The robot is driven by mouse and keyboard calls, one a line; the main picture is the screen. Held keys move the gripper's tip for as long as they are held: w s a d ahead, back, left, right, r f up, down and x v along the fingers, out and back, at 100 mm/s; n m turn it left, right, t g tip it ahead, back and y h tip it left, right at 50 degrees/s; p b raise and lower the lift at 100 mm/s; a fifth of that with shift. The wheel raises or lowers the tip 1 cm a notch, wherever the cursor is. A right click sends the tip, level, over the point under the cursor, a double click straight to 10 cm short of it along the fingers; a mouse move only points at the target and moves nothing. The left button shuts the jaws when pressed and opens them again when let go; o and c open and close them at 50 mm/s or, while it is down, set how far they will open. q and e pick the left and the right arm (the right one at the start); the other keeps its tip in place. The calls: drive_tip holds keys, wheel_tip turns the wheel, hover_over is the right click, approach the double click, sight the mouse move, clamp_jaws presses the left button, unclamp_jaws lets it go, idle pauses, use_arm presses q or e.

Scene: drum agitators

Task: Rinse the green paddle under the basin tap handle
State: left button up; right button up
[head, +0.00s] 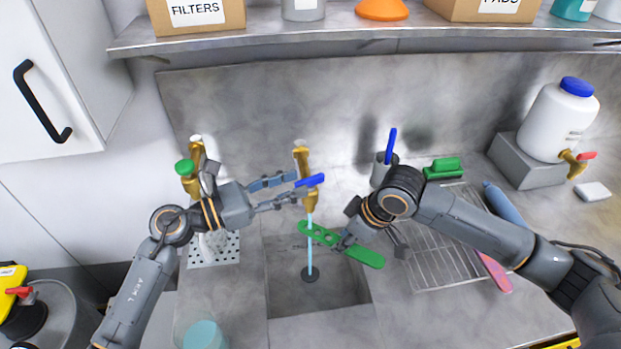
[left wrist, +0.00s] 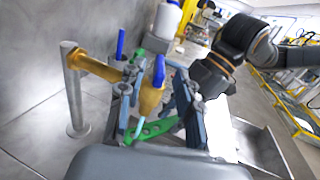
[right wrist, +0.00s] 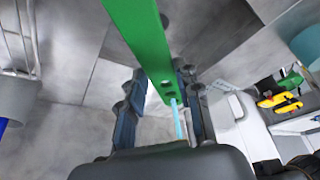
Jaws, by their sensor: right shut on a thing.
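The green paddle (head: 362,256), a flat bar with holes, is held tilted over the sink basin (head: 345,290). My right gripper (head: 343,241) is shut on its middle; the paddle also shows between the fingers in the right wrist view (right wrist: 142,35). The brass basin tap (head: 303,160) has a blue handle (head: 311,180). A light blue water stream (head: 310,255) runs from it to the drain, crossing the paddle's holed left end. My left gripper (head: 297,190) is open beside the tap handle, its fingers either side of the tap (left wrist: 150,97) in the left wrist view; contact is unclear.
Another brass tap with a green handle (head: 185,167) stands left, near my left arm. A wire rack (head: 435,250) lies right of the basin under my right arm. A white jug (head: 560,120) stands at the back right. A shelf (head: 330,38) runs above.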

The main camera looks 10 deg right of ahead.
sight(324, 174)
use_arm(q)
drive_tip(key=shift+x, duration=2.35)
clamp_jaws()
